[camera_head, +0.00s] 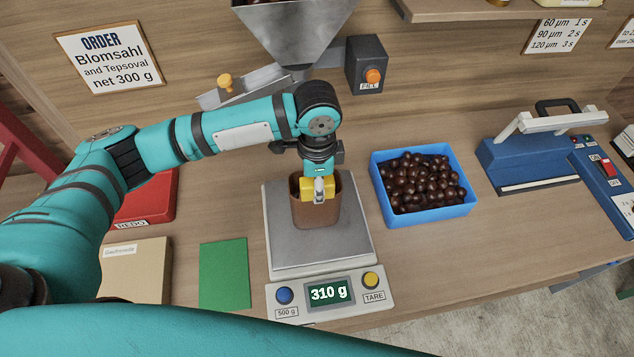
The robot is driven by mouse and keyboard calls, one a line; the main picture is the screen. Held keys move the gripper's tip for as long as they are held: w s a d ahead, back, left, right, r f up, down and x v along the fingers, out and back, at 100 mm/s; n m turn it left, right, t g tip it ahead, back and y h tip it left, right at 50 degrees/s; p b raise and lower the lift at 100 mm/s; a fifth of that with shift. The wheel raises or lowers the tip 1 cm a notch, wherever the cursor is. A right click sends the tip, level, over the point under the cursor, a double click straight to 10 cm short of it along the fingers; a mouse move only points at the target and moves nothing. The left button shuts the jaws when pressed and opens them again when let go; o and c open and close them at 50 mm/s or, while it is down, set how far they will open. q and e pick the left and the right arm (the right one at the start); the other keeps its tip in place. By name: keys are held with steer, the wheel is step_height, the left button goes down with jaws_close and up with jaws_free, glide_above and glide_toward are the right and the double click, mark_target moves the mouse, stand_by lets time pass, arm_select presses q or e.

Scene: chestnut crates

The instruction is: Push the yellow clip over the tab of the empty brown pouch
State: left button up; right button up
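The brown pouch (316,215) stands upright on the steel plate of the scale (285,251). The yellow clip (307,194) is at the pouch's upper edge, between the fingers of my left gripper (319,188), which looks shut on it. My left gripper points down over the pouch from above. Clip and gripper cover part of the pouch's top, so I cannot make out the tab, what is inside, or whether the clip touches the pouch. The scale display (328,292) reads 310 g. My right gripper is not in view.
A blue crate of chestnuts (430,213) stands right of the scale, a blue sealer (530,160) farther right. A steel hopper (295,30) hangs behind. Left are a green mat (224,274), a cardboard box (137,272) and a red REDO tray (150,205). Bare table lies right of the scale's front.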

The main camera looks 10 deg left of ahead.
arm_select(q)
steer(key=shift+f, duration=0.2)
stand_by(0.3)
steer(key=o, duration=1.1)
step_height(320, 180, up, 12)
